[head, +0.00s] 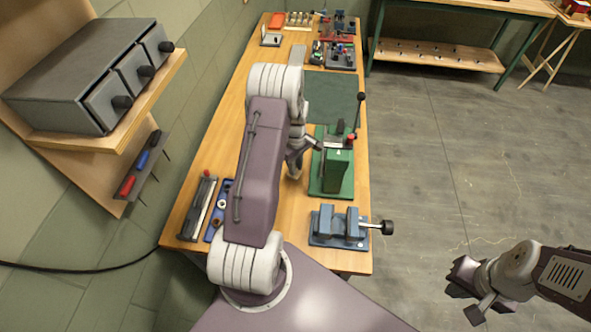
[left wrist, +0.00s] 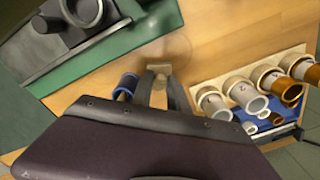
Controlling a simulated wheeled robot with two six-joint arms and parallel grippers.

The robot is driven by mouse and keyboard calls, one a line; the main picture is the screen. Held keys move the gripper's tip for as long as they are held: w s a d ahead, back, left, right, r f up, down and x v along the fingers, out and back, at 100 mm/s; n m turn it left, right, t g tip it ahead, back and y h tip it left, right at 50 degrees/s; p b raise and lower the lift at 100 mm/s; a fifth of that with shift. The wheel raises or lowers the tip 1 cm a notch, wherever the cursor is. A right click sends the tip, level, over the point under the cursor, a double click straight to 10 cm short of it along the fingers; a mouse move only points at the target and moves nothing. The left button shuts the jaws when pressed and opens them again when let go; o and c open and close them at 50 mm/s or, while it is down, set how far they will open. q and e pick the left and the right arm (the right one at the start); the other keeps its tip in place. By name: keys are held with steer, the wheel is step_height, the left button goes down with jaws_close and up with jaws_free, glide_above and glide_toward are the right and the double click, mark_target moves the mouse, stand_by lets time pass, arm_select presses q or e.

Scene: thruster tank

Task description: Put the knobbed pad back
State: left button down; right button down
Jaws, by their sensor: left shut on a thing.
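My left gripper (head: 294,172) reaches down over the wooden bench, just left of the green press (head: 338,170), partly hidden by my arm. In the left wrist view its dark fingers (left wrist: 156,88) are shut on a small beige block-like piece (left wrist: 158,68), which I take to be the knob of the pad. A faint round outline shows around that piece, so the pad's body is hard to make out. My right gripper (head: 470,284) hangs over the floor at the lower right, away from the bench; its jaw gap is unclear.
A blue-grey vise (head: 338,228) stands at the bench's near right. A dark green mat (head: 330,98) lies beyond the press. Trays (head: 198,208) sit at the near left. A grey drawer cabinet (head: 75,75) is on the left shelf.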

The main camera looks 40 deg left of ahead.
arm_select(q)
steer(key=shift+s+f, duration=0.15)
steer(key=shift+f, duration=0.55)
steer(key=shift+s+f, duration=0.15)
steer(key=shift+f, duration=0.25)
arm_select(e)
steer(key=shift+s+r, duration=0.3)
steer(key=shift+s, duration=0.05)
arm_select(q)
steer(key=shift+f, duration=0.1)
arm_select(e)
steer(key=shift+w, duration=0.1)
arm_select(q)
steer(key=shift+f, duration=0.15)
steer(key=c, duration=1.3)
jaws_free()
arm_select(e)
steer(key=shift+f, duration=0.1)
arm_select(q)
steer(key=shift+r, duration=0.25)
